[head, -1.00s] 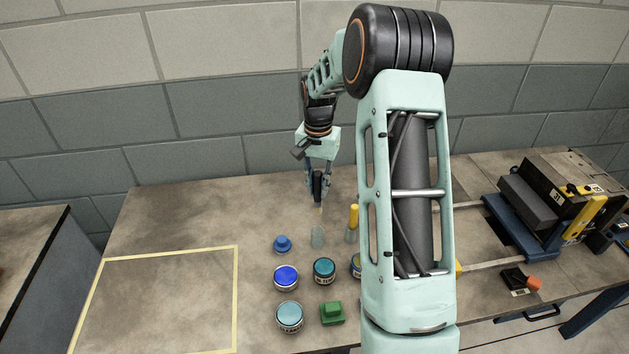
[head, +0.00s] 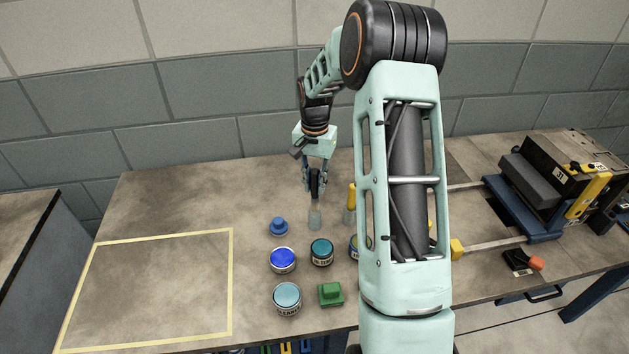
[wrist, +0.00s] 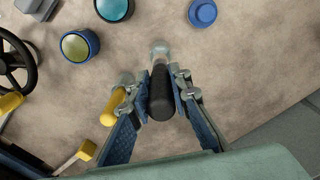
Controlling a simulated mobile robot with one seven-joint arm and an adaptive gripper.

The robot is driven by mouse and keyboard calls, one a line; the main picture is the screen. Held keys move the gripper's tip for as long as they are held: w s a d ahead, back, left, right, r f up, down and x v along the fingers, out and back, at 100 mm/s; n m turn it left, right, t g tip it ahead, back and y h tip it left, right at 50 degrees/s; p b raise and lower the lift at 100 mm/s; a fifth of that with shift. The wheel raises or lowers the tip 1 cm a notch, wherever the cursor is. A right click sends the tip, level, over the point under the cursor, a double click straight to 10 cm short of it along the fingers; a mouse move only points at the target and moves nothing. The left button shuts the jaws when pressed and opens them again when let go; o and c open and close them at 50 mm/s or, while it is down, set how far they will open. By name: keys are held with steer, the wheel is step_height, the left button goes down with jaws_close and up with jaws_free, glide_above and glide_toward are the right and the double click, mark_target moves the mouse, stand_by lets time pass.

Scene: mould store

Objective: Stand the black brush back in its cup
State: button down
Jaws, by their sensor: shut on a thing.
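My gripper (head: 316,188) is shut on the black brush (wrist: 162,95), which stands roughly upright between the fingers. In the head view the black handle (head: 314,184) points up and a pale lower end reaches down. A small grey translucent cup (head: 315,218) stands directly below. In the wrist view the cup (wrist: 158,47) shows just past the brush's far end. The brush's lower end is at or near the cup's mouth; I cannot tell whether it is inside.
A yellow brush (head: 351,194) stands in a similar cup (head: 349,216) close on the right. A blue knobbed piece (head: 278,226), several round tins (head: 283,260) and a green block (head: 330,293) lie nearer. The taped area (head: 150,290) at left is empty.

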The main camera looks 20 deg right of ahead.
mark_target(315, 197)
steer(key=shift+f+b, duration=1.4)
steer(key=shift+f, duration=1)
steer(key=c, duration=1.7)
jaws_free()
step_height(315, 197, up, 12)
steer(key=shift+r, duration=0.1)
steer(key=shift+d, duration=0.15)
